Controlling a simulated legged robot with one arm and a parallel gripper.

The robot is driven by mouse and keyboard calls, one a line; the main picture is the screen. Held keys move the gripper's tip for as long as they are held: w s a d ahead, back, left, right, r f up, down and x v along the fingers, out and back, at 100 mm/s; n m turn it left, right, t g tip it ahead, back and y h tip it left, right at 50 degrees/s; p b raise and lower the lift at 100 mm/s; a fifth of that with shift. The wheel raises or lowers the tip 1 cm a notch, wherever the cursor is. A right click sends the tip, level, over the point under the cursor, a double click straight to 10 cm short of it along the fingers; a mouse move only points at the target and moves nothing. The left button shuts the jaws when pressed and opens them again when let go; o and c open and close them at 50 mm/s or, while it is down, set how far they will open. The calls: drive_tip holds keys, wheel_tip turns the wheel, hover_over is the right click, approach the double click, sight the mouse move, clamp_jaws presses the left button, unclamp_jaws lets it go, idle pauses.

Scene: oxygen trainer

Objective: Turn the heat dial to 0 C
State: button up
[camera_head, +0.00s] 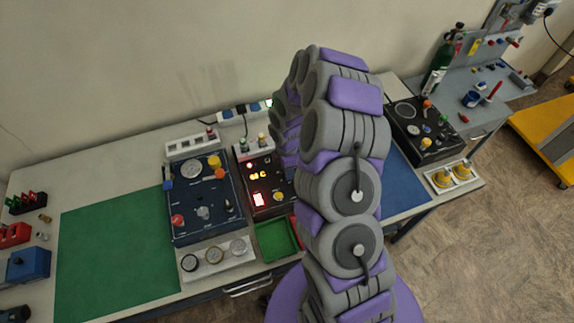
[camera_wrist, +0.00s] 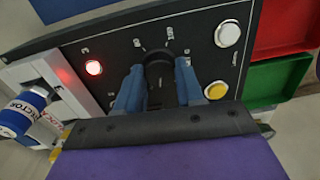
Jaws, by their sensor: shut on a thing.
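The black round dial (camera_wrist: 157,66) is on the dark control panel (camera_wrist: 112,40), in the upper middle of the wrist view. My gripper (camera_wrist: 159,78) has its two blue-grey fingers on either side of the dial, shut on it. White markings ring the dial, but they are too small and blurred to read, and I cannot tell which one it points to. My arm hides the gripper and dial there.
A lit red lamp (camera_wrist: 93,68), a white button (camera_wrist: 228,34) and a yellow button (camera_wrist: 215,90) surround the dial. Green (camera_wrist: 265,84) and red trays (camera_wrist: 281,30) lie beside the panel.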

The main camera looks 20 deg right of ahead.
drive_tip(key=n+p, duration=0.1)
drive_tip(key=n, duration=0.1)
drive_tip(key=n+p, duration=0.1)
drive_tip(key=n, duration=0.1)
drive_tip(key=shift+r+n, duration=0.2)
drive_tip(key=shift+n, duration=0.1)
drive_tip(key=shift+f+n+p, duration=0.1)
drive_tip(key=shift+n+p, duration=0.9)
drive_tip(key=shift+n, duration=0.9)
drive_tip(key=o, duration=1)
drive_tip(key=shift+o, duration=0.2)
